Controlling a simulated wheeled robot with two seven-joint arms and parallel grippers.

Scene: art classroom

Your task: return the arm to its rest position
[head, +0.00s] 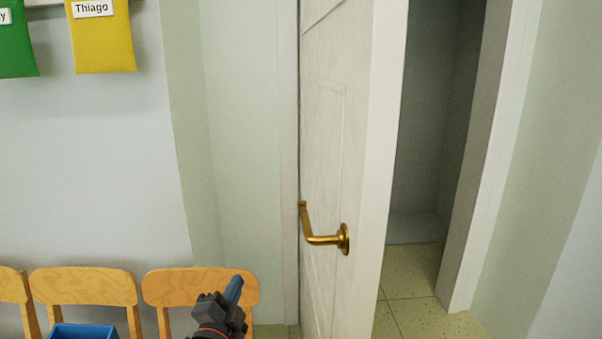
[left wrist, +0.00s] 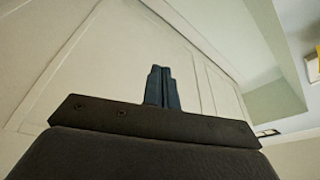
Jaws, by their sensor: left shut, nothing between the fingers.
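My left gripper (head: 234,288) is low in the head view, in front of a wooden chair and to the left of the door. Its blue-grey fingers point up and to the right. In the left wrist view the fingers (left wrist: 162,86) are pressed together with nothing between them. The white door (head: 328,130) stands open, with a brass lever handle (head: 328,239) to the right of and above my gripper. The gripper is apart from the handle. My right gripper is in neither view.
Wooden chairs (head: 84,286) stand along the wall at the lower left, with a blue bin (head: 82,332) in front. Beyond the door is an opening with tiled floor (head: 412,275). A yellow pocket (head: 103,45) marked Thiago and a green one (head: 15,45) hang on the wall.

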